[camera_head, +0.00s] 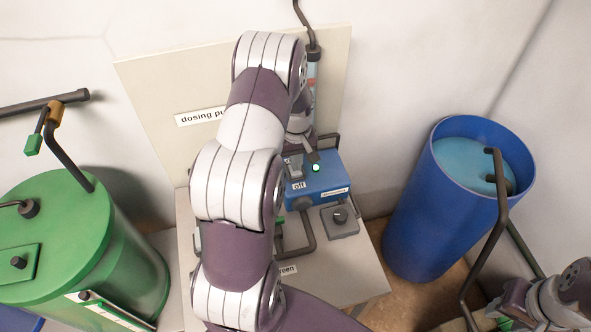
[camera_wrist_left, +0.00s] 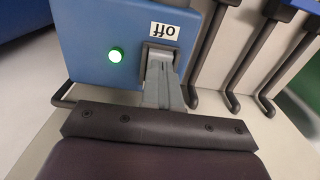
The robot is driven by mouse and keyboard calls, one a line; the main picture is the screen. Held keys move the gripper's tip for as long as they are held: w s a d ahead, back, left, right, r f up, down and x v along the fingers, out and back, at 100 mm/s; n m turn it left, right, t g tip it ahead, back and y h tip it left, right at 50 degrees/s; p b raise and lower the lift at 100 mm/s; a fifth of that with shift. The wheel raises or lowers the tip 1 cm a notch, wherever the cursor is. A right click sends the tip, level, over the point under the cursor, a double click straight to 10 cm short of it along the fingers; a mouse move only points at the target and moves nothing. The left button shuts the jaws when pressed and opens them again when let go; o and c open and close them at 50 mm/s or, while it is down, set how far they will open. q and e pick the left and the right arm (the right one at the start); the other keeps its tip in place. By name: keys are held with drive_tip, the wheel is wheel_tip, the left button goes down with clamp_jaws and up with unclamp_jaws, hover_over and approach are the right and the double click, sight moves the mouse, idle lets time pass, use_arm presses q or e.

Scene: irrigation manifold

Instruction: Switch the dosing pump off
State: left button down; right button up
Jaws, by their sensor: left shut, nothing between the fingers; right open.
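The dosing pump is a blue box (camera_head: 322,178) on a pale stand, with a lit green lamp (camera_head: 316,168) on top. Its grey switch (camera_head: 293,166) has a white "off" label beside it. The lamp (camera_wrist_left: 115,56) and the label (camera_wrist_left: 164,31), upside down, also show in the left wrist view. My left gripper (camera_head: 313,158) is shut and empty, and its narrow grey fingers (camera_wrist_left: 160,80) reach to the switch. I cannot tell whether they touch it or which way it is tilted. My right gripper (camera_head: 512,305) is open at the bottom right, partly cut off, away from the pump.
A green tank (camera_head: 130,260) stands at left and a blue barrel (camera_head: 425,215) at right. A backboard (camera_head: 155,85) with a "dosing pu…" sign rises behind the pump. A grey knob box (camera_head: 340,222) and dark pipes are close by. My left arm hides part of the stand.

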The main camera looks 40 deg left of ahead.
use_arm(q)
drive_tip(key=shift+f+b, duration=0.7)
drive_tip(key=shift+f, duration=0.3)
idle(0.9)
wheel_tip(320, 180, up, 7)
drive_tip(key=p, duration=0.5)
drive_tip(key=shift+r+p, duration=0.1)
drive_tip(key=shift+p, duration=0.25)
